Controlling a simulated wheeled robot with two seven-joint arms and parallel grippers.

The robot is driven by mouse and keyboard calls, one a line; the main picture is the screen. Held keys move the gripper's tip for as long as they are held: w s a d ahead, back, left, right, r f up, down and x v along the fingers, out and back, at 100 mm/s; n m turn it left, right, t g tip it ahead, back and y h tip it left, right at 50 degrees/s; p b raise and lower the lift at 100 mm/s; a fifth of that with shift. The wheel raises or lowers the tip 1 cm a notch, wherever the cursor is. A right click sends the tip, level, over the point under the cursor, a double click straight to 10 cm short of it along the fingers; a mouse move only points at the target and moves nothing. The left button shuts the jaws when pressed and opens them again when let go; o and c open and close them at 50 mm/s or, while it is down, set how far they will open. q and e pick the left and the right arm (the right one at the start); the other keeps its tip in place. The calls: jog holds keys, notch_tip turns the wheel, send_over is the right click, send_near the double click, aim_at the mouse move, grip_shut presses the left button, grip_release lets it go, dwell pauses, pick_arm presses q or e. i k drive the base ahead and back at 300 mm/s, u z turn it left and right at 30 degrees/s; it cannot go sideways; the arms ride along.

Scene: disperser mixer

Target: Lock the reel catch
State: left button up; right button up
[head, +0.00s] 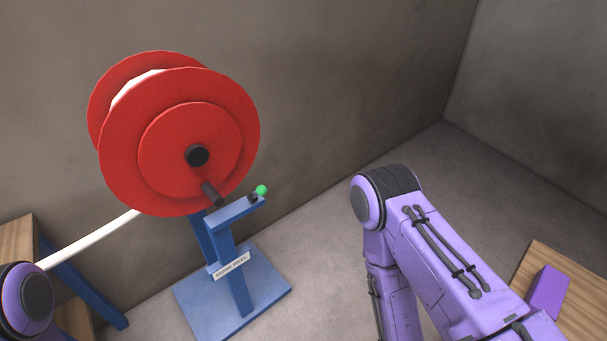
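The red reel (180,130) stands at the left of the head view on a blue stand (234,285) with a "HOSE REEL" label. White hose shows between its flanges. I cannot tell whether the catch is locked. My purple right arm is in the right foreground, apart from the reel. A piece of my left arm shows at the lower left. Neither gripper is in view.
A white hose (92,240) runs from the reel down to the lower left. A wooden table (16,240) with blue legs stands at the left edge. Another wooden surface (583,300) is at the lower right. Bare floor lies between the stand and my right arm; walls rise behind.

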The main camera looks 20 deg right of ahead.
aim_at(261, 191)
jog(key=z, duration=0.35)
jog(key=i, duration=0.75)
jog(key=u, duration=1.8)
jog(key=k, duration=0.5)
jog(key=z, duration=1.4)
